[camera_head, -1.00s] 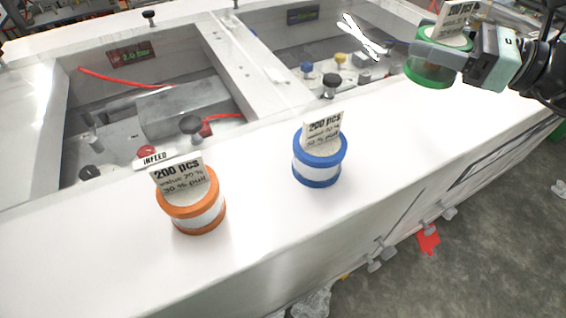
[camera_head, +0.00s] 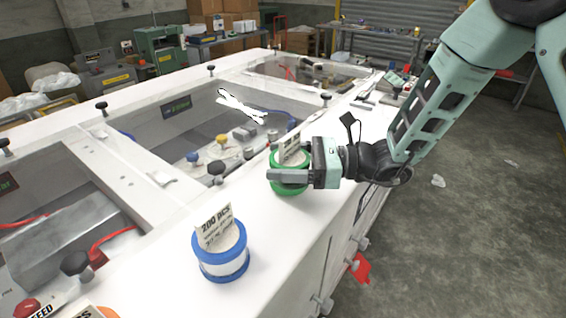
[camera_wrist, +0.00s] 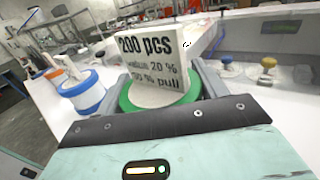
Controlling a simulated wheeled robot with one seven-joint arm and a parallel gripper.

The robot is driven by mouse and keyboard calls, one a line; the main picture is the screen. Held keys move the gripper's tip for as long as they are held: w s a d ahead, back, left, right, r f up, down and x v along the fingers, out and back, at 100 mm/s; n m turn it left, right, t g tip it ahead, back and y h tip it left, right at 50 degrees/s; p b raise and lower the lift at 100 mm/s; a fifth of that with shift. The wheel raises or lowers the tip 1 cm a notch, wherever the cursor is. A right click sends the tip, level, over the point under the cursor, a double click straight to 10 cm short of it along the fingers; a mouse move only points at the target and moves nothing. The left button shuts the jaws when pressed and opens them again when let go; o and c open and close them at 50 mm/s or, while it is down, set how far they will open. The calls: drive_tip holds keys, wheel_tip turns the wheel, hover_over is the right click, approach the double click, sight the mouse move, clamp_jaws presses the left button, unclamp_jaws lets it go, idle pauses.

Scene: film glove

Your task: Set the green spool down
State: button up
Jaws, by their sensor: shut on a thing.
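The green spool (camera_head: 291,188) has a white paper card standing in its top, printed "200 pcs" in the wrist view. My gripper (camera_head: 284,175) is shut on the spool, with its fingers on either side of it. In the wrist view the green spool (camera_wrist: 160,98) sits between the two fingers. The spool is upright at the white ledge (camera_head: 300,225); I cannot tell whether its base touches the surface. The near finger hides part of its side.
A blue spool (camera_head: 222,262) with a card stands on the ledge to the left and nearer. An orange spool (camera_head: 106,313) shows at the bottom edge. Recessed bays with knobs (camera_head: 217,170) lie behind. The ledge's right edge drops to the floor (camera_head: 460,240).

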drive_tip(key=shift+f, duration=0.85)
drive_tip(key=shift+f, duration=0.1)
drive_tip(key=o, duration=1.2)
drive_tip(key=shift+c, duration=0.2)
drive_tip(key=shift+r, duration=0.25)
drive_tip(key=d+b, duration=0.1)
drive_tip(key=d, duration=0.2)
drive_tip(key=d+b, duration=0.1)
drive_tip(key=d, duration=0.3)
drive_tip(key=d+b, duration=0.2)
drive_tip(key=d, duration=0.2)
drive_tip(key=shift+s+d+f, duration=0.15)
drive_tip(key=shift+s+f, duration=0.05)
drive_tip(key=shift+s, duration=0.2)
drive_tip(key=shift+s+d, duration=0.1)
drive_tip(key=shift+d, duration=0.3)
